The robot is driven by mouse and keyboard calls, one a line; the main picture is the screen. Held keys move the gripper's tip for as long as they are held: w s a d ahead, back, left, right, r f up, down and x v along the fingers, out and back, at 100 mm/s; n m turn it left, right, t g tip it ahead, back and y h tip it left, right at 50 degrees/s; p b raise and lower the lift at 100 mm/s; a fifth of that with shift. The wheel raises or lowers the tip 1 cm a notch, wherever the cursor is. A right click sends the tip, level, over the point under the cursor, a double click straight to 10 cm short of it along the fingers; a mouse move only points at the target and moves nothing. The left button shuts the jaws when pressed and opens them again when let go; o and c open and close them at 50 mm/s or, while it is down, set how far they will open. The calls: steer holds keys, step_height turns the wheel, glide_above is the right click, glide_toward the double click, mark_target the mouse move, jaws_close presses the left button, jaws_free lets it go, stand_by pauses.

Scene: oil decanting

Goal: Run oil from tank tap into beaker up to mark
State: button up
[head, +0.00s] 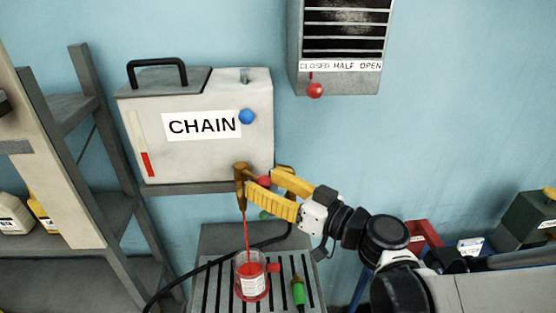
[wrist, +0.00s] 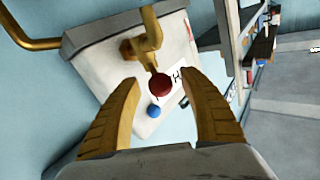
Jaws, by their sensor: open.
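The grey tank (head: 195,105) labelled CHAIN stands on a shelf against the wall. Its brass tap (head: 241,178) is at the lower right front, and a thin red oil stream (head: 246,232) falls from it into the clear beaker (head: 252,278). The beaker stands upright and holds red oil; its white label hides part of the level, and I cannot make out the mark. My gripper (head: 264,182) is open at the tap. In the wrist view, the tap's red knob (wrist: 159,84) lies between my spread yellow fingers, with gaps on both sides.
The beaker stands on a slatted tray (head: 215,281). A black hose (head: 205,266) and a green-and-orange object (head: 298,290) lie near it. A blue knob (head: 247,116) is on the tank front. A grey vent box (head: 340,50) with a red knob hangs upper right. Shelving (head: 88,130) stands left.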

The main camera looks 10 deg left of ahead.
jaws_close()
steer(key=w+d+n+g+y+b, duration=0.1)
steer(key=w+n+g+y+b, duration=0.1)
steer(key=w+n+g+b, duration=0.4)
steer(key=shift+w+d+g+b, duration=0.35)
steer(key=shift+w+g, duration=0.45)
steer(key=shift+g, duration=0.9)
steer(key=shift+w, duration=0.15)
steer(key=shift+r, duration=0.1)
